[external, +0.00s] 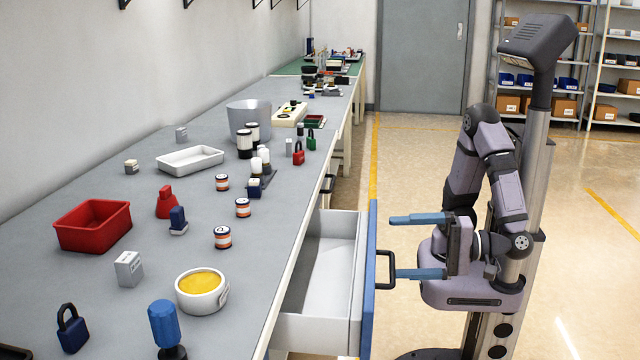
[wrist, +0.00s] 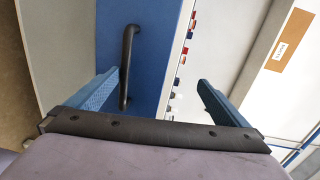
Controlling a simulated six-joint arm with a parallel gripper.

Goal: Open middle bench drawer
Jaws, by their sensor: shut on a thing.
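The bench drawer (external: 332,265) is pulled well out from under the bench and shows a pale, empty interior. Its blue front (external: 368,300) carries a dark bar handle (external: 385,270). My gripper (external: 418,246) is at this handle, its lower blue finger reaching to it and its upper finger above. In the wrist view, the handle (wrist: 127,65) lies just beside the left finger tip of my gripper (wrist: 160,78), against the blue front (wrist: 155,45). The fingers stand apart, and my gripper bears on the handle. The exact contact is hard to see.
The grey bench top (external: 130,205) holds a red bin (external: 93,225), a white tray (external: 190,160), a pot (external: 202,290) with yellow contents, padlocks and several small items. Open floor (external: 400,180) lies right of the bench. Shelves (external: 555,90) stand behind my arm.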

